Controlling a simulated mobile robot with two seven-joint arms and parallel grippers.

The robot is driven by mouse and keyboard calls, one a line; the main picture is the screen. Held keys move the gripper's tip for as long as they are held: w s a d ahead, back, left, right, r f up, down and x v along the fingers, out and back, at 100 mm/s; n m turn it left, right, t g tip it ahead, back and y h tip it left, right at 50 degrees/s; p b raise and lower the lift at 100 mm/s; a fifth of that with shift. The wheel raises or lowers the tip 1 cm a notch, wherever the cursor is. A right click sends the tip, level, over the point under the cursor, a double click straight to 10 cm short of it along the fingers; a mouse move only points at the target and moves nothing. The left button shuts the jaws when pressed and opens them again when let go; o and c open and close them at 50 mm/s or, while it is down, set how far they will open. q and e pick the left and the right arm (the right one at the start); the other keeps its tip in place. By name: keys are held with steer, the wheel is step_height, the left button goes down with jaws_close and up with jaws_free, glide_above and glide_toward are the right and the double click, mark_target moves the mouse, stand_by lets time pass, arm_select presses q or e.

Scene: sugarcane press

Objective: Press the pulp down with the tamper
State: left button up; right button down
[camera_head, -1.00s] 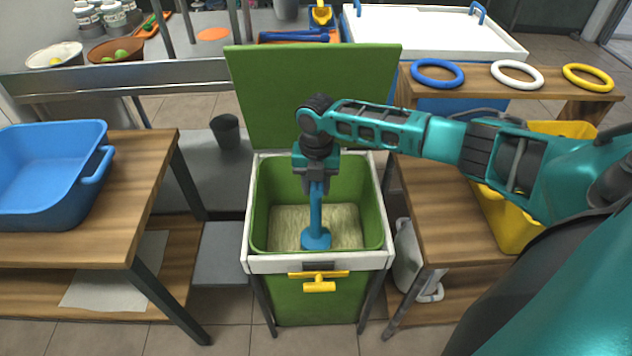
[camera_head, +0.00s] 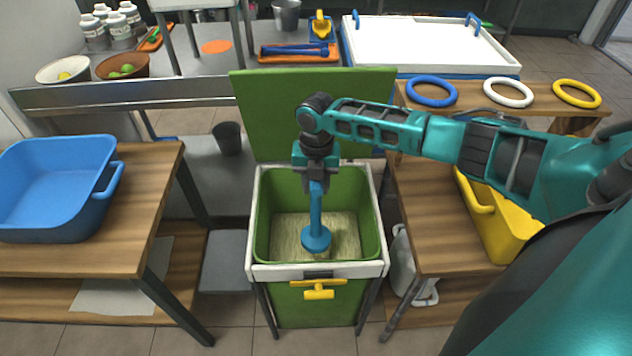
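The blue tamper (camera_head: 316,236) stands upright inside the green press bin (camera_head: 372,222), its round foot at the level of the pale pulp (camera_head: 290,236). Whether the foot presses into the pulp or just touches it I cannot tell. My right gripper (camera_head: 316,184), on the arm coming in from the right, is shut on the top of the tamper's handle. The pulp lies flat across the bin's floor around the foot. The green lid (camera_head: 300,115) stands open behind the bin. My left gripper is not in view.
A blue tub (camera_head: 55,185) sits on the left wooden table. A yellow tub (camera_head: 500,225) stands on the right table, partly behind my arm. Blue, white and yellow rings (camera_head: 508,92) lie on the back right shelf. A yellow handle (camera_head: 318,290) sticks out at the bin's front.

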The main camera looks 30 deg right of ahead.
step_height(320, 180, up, 6)
steer(key=p, duration=0.5)
steer(key=shift+f, duration=0.1)
steer(key=shift+r+p, duration=0.3)
steer(key=shift+r, duration=1.15)
step_height(320, 180, up, 8)
